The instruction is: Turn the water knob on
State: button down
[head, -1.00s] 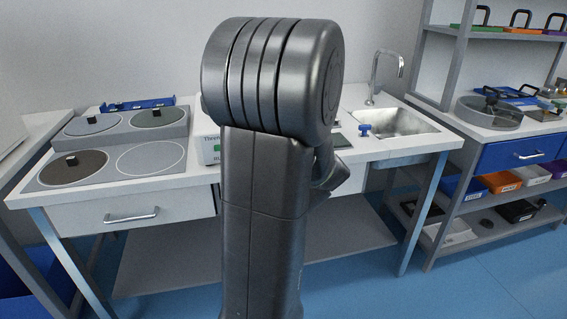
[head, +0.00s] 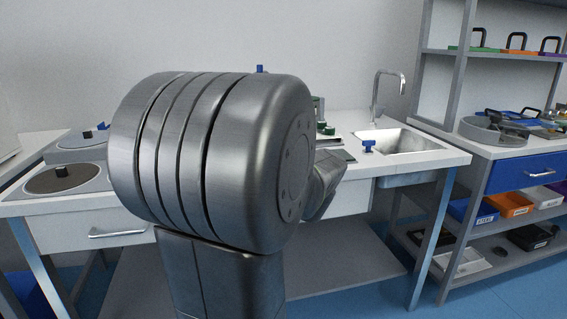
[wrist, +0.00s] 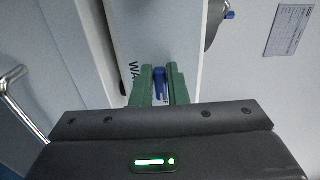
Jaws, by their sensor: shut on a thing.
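In the wrist view, my gripper (wrist: 161,86) has its two green fingers on either side of a blue knob (wrist: 159,80) and is shut on it. The knob stands out from a white panel (wrist: 180,35) with dark lettering beginning "WA", partly hidden by the fingers. The knob's lower part is hidden between the fingers. In the head view, my own arm hides the fingertips and the held knob.
In the head view, a sink (head: 398,141) with a tall faucet (head: 378,95) is right of my arm. A small blue part (head: 367,146) stands by the sink's left edge. Hot plates (head: 68,178) are at left, shelves (head: 500,145) at right. A metal handle (wrist: 18,95) shows in the wrist view.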

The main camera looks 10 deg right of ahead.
jog(key=c, duration=1.5)
grip_release()
jog(key=shift+o, duration=0.2)
jog(key=shift+s, duration=0.1)
jog(key=s+p, duration=0.1)
jog(key=s, duration=1.2)
jog(key=shift+s+d+p, duration=0.25)
jog(key=shift+s+p, duration=0.1)
jog(key=shift+p, duration=0.05)
jog(key=shift+w, duration=0.1)
jog(key=w+b, duration=0.1)
jog(key=w, duration=1.2)
jog(key=shift+w+a+b, duration=0.25)
jog(key=shift+w+b, duration=0.05)
jog(key=shift+w, duration=0.05)
jog(key=shift+s, duration=0.1)
